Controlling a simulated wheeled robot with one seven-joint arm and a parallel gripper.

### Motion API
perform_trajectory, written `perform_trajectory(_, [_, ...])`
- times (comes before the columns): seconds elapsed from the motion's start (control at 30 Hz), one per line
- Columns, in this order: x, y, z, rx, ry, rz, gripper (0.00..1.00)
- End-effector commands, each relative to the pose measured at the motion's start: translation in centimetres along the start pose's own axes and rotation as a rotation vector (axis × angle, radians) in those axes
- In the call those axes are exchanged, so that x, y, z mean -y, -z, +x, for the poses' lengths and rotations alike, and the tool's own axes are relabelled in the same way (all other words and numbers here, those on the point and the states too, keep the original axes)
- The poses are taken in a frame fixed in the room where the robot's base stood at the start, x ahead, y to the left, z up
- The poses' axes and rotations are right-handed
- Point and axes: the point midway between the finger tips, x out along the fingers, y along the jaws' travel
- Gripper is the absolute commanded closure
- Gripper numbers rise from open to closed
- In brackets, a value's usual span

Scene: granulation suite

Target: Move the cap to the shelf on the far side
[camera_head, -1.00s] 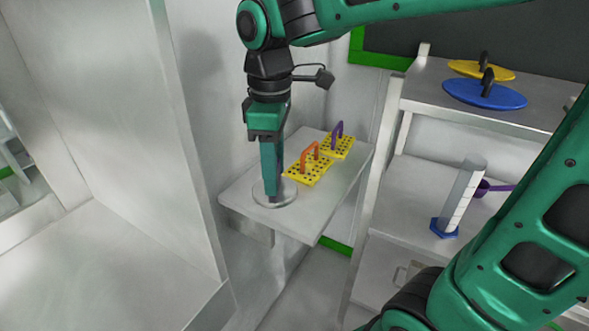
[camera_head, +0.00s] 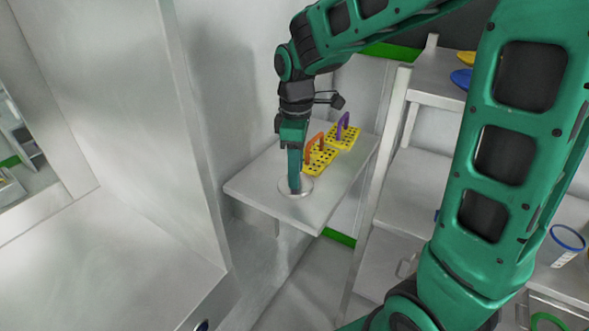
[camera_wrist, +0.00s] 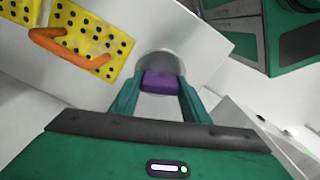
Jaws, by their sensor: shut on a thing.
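The cap (camera_wrist: 159,82) shows in the wrist view as a pale round disc with a purple grip on it. My gripper (camera_wrist: 160,92) is shut on that grip, one finger at each side. In the head view my gripper (camera_head: 294,183) points straight down at the disc of the cap (camera_head: 307,186), near the front of a grey wall shelf (camera_head: 251,187). The disc lies flat, on or just above the shelf; I cannot tell which. My fingers hide the grip in the head view.
Two yellow perforated plates, one with an orange handle (camera_head: 319,160) and one with a purple handle (camera_head: 343,138), lie behind the cap. A rack (camera_head: 410,190) stands to the right, partly behind my arm. A large grey cabinet (camera_head: 95,100) stands left.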

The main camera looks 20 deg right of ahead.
Motion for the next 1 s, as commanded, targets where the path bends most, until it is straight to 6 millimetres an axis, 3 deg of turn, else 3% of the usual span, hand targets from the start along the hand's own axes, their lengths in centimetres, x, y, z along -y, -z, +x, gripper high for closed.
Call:
perform_trajectory(0.4, [0.0,0.0,0.6,0.000,0.000,-0.001,0.94])
perform_trajectory(0.43, [0.1,0.0,0.6,0.000,0.000,-0.001,0.51])
perform_trajectory(0.5, [0.1,0.1,0.5,0.000,0.000,-0.001,0.39])
perform_trajectory(0.83, [0.1,0.2,0.3,-0.001,-0.001,-0.003,0.39])
perform_trajectory(1.0, [0.0,0.2,-1.5,-0.003,-0.003,-0.003,0.39])
